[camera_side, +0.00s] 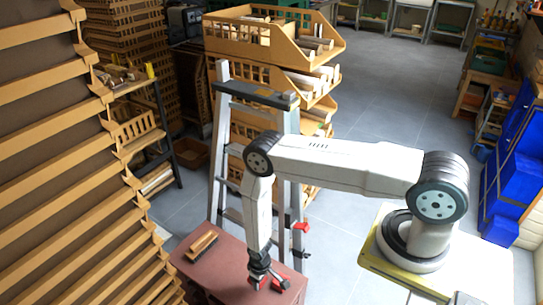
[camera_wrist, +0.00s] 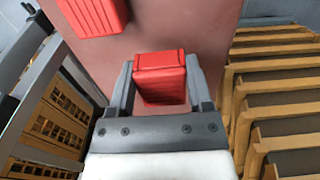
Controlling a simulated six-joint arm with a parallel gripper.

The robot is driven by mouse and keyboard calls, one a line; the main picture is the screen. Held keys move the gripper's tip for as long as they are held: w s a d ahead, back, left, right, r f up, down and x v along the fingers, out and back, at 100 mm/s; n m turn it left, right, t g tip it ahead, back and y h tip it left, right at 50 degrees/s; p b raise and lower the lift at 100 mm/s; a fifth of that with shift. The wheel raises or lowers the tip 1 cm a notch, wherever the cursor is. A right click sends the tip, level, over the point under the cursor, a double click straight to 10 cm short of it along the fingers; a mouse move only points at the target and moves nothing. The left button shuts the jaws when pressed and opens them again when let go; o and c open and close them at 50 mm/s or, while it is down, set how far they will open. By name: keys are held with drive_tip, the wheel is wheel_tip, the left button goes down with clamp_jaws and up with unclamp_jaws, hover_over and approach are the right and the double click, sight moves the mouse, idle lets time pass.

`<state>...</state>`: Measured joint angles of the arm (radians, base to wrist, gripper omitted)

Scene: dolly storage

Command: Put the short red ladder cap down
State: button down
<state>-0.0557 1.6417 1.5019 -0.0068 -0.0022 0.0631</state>
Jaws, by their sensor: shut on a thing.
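My gripper (camera_wrist: 160,85) is shut on a short red ladder cap (camera_wrist: 161,76), which sits between its two grey fingers in the wrist view. In the side view my gripper (camera_side: 265,275) points down low over the front part of the reddish-brown tabletop (camera_side: 228,262). Red shows around the fingertips there, partly hidden by them. Whether the cap touches the tabletop I cannot tell. A second red ribbed piece (camera_wrist: 97,14) shows at the top left of the wrist view, apart from the held cap and cut off by the frame edge.
A wooden brush (camera_side: 202,245) lies on the tabletop, left of my gripper. A grey stepladder (camera_side: 222,150) with red fittings (camera_side: 302,227) stands close behind. Wooden slatted racks (camera_side: 60,170) rise at left. Stacked wooden bins (camera_side: 255,42) stand behind the ladder. Tabletop between brush and gripper is clear.

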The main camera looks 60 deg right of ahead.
drive_tip(key=shift+w+f, duration=1)
drive_tip(key=shift+f, duration=0.25)
drive_tip(key=shift+w+f, duration=0.1)
drive_tip(key=shift+w, duration=0.05)
drive_tip(key=shift+f, duration=1.6)
drive_tip(key=shift+f, duration=0.15)
unclamp_jaws()
drive_tip(key=shift+r, duration=6.15)
